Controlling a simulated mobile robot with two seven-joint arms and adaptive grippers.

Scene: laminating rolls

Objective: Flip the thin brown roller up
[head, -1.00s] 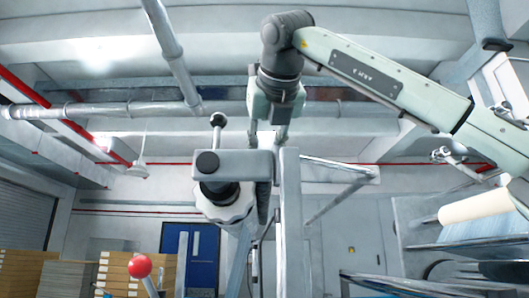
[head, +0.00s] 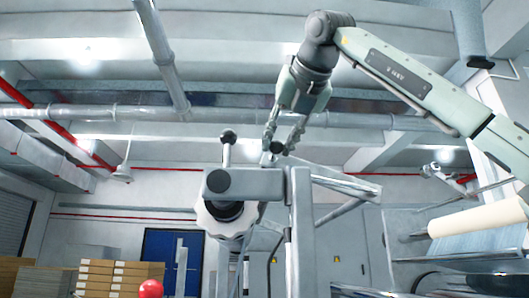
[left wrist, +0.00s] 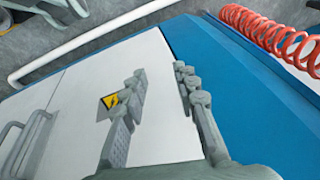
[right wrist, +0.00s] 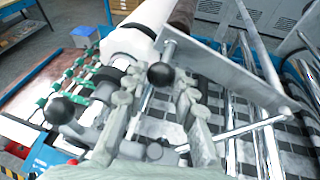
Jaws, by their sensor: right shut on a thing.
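My right gripper (head: 284,143) is shut on a black ball knob (head: 277,147) above and behind a grey block on a post. In the right wrist view the same knob (right wrist: 160,75) sits between the fingertips. A brown cylinder (right wrist: 183,14) shows partly at the top of that view, behind a white roll part (right wrist: 140,40); I cannot tell if it is the thin brown roller. My left gripper (left wrist: 160,80) is open and empty, over a white panel with a yellow warning label.
A second black knob (right wrist: 59,110) stands left of my right gripper. A grey bar (right wrist: 225,70) crosses close on its right. In the head view, the grey block (head: 245,183) and a cream roll (head: 478,219) at right stand near. A red coiled hose (left wrist: 270,35) is at upper right.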

